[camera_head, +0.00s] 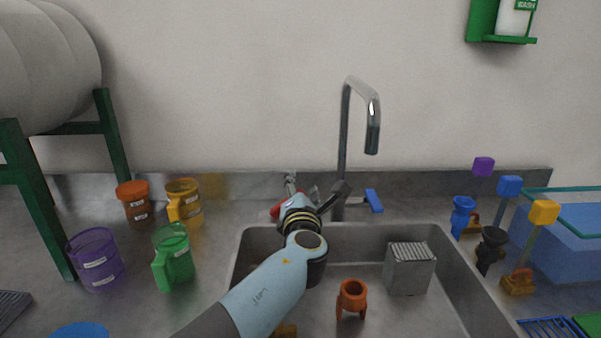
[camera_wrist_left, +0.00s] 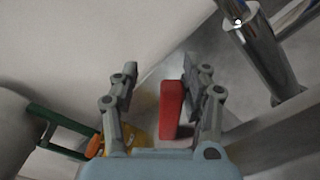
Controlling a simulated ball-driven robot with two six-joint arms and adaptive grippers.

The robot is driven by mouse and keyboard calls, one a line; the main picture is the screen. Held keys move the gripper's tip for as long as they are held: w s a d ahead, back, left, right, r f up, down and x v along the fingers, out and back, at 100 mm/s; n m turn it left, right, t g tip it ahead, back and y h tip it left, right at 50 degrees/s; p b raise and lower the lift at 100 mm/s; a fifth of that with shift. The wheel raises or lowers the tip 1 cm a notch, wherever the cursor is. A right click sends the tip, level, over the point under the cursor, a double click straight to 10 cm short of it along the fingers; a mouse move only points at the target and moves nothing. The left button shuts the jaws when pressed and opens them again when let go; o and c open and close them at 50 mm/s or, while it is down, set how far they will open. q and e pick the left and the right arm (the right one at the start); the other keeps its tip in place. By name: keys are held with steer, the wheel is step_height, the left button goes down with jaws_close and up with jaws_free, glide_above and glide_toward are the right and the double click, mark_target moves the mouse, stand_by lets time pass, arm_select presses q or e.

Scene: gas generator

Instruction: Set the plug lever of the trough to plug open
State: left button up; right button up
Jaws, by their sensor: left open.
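The trough (camera_head: 410,229) is a grey metal basin set into the counter. A red lever (camera_wrist_left: 171,110) stands between the two fingers of my left gripper (camera_wrist_left: 161,78) in the left wrist view, nearer the right finger. Whether that finger touches it I cannot tell. In the head view only a bit of red (camera_head: 275,211) shows beside my left gripper (camera_head: 316,192), behind the trough's back rim; my wrist hides the rest. A blue lever (camera_head: 373,201) sits right of the faucet. No label shows which lever works the plug. My left gripper is open. My right gripper is not in view.
The faucet (camera_head: 344,140) rises close to the right of my left gripper. Purple (camera_head: 95,259), green (camera_head: 174,255) and orange (camera_head: 184,202) cups stand to the left.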

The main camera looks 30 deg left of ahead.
arm_select(q)
step_height(320, 180, up, 8)
steer(key=shift+r, duration=0.1)
